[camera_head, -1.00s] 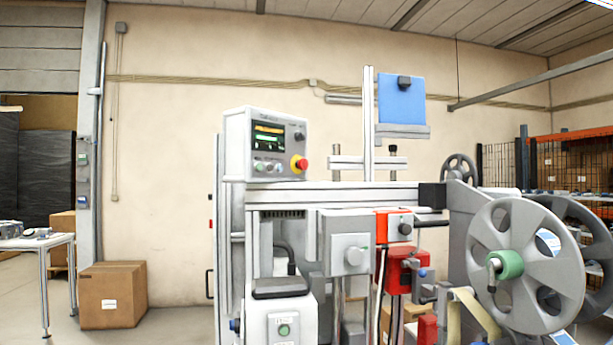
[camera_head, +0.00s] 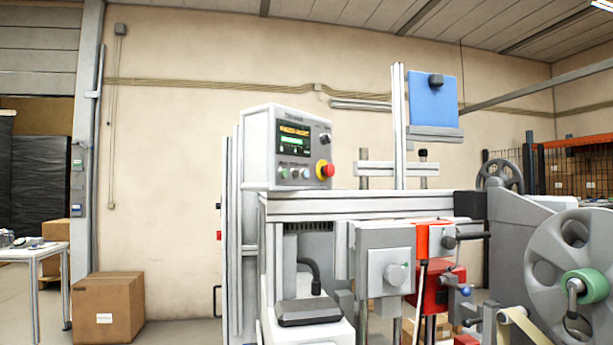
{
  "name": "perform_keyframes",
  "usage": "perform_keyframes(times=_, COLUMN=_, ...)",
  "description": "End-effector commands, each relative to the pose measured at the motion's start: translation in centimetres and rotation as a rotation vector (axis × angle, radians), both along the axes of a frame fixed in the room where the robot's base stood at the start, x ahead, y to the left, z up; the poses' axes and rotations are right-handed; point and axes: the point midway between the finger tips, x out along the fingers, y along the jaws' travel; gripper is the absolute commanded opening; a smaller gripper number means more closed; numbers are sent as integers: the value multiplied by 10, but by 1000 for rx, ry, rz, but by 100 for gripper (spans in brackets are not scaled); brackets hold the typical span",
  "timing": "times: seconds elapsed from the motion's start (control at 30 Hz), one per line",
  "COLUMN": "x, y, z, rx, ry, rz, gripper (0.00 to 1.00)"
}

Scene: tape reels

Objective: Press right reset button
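A grey control box (camera_head: 286,147) sits on top of the machine's left end, near the middle of the view. It has a lit screen (camera_head: 293,139) with orange and green text. Below the screen is a row of small buttons (camera_head: 294,173); their labels are too small to read, so I cannot tell which is the right reset button. A red emergency-stop knob on a yellow ring (camera_head: 325,170) is at the panel's lower right, with a dark knob (camera_head: 325,139) above it. My gripper is not in view.
The machine's aluminium beam (camera_head: 350,206) runs right from under the box. A large grey reel (camera_head: 577,262) with a green hub stands at the right edge. A cardboard box (camera_head: 107,308) and white table (camera_head: 35,253) are at the left, with open floor between box and machine.

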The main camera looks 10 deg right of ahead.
Motion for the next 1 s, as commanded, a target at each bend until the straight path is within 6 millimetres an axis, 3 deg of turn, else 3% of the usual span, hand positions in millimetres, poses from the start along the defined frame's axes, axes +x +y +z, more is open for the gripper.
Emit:
perform_keyframes(times=0.07, x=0, y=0, z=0, rx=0, ry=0, rz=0, gripper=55)
perform_keyframes(times=0.63, x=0, y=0, z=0, rx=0, ry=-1, rz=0, gripper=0)
perform_keyframes(times=1.0, x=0, y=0, z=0, rx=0, ry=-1, rz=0, gripper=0)
